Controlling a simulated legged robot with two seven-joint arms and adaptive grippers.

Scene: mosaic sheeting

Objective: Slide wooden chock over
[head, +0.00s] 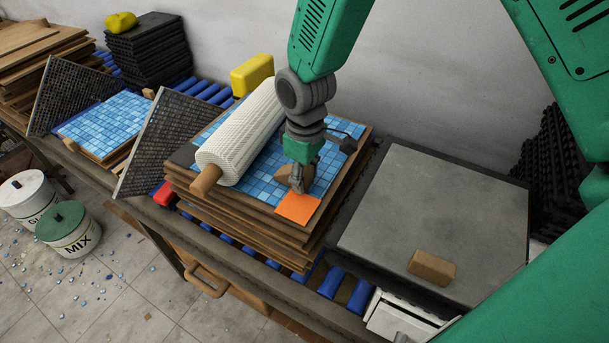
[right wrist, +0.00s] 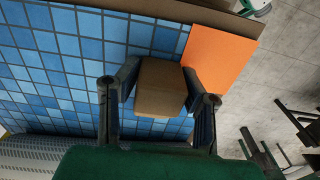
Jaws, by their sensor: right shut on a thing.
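The wooden chock (right wrist: 161,88) is a small brown block in the right wrist view, between the two fingers of my right gripper (right wrist: 163,95). My right gripper is shut on it. In the head view my right gripper (head: 297,182) reaches down over the blue mosaic sheet (head: 262,186), and the chock (head: 284,174) is partly hidden by the fingers. The chock is at the sheet, close to an orange square (head: 298,208) at the stack's corner. I cannot tell whether it touches the sheet. My left gripper is not in view.
A white mesh roll (head: 245,135) on a wooden core lies across the stack of boards (head: 240,225). A second wooden block (head: 431,267) sits on the grey slab (head: 420,215) at right. A dark grid panel (head: 155,140) leans at left. Blue rollers (head: 333,283) run beneath.

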